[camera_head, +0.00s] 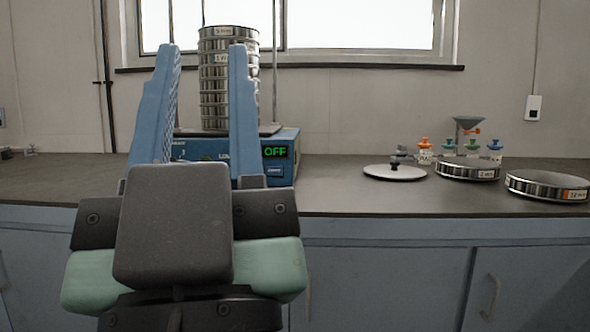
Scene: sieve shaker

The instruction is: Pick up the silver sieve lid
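The silver sieve lid (396,173) lies flat on the dark countertop, right of the shaker. It is a thin round disc with a dark knob on top. My gripper (207,50) is at the left, its two blue fingers pointing up and spread wide apart. It is open, and the lid is well to its right, not between the fingers. The sieve stack shows between the fingers, behind them as seen from the camera; I cannot tell how far.
The sieve shaker (283,150) carries a tall sieve stack (214,80) and reads OFF. Two loose sieves (467,173) (546,191) lie right of the lid. Small bottles with coloured tops (424,155) and a funnel (467,124) stand behind. The counter's front edge runs below the lid.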

